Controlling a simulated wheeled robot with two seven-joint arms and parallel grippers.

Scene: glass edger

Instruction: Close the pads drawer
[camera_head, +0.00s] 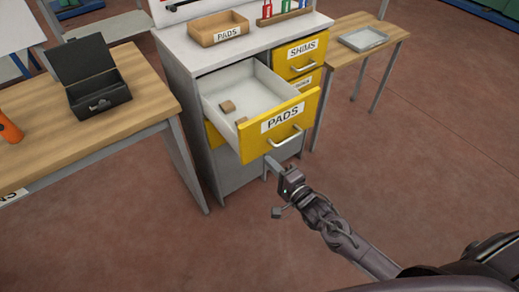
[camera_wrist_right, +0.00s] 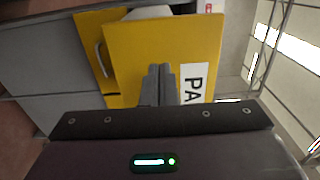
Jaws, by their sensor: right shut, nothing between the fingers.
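The pads drawer (camera_head: 252,95) is pulled well out of the grey cabinet. Its yellow front (camera_head: 283,124) has a PADS label and a silver bar handle (camera_head: 285,139). Two small brown blocks (camera_head: 227,106) lie inside it. My left gripper is out of view.
A shut SHIMS drawer (camera_head: 302,51) sits in the cabinet's right column. A brown PADS box (camera_head: 217,29) stands on the cabinet top. A wooden table with a black open box (camera_head: 98,90) is at left, and a side table with a grey tray (camera_head: 363,39) at right.

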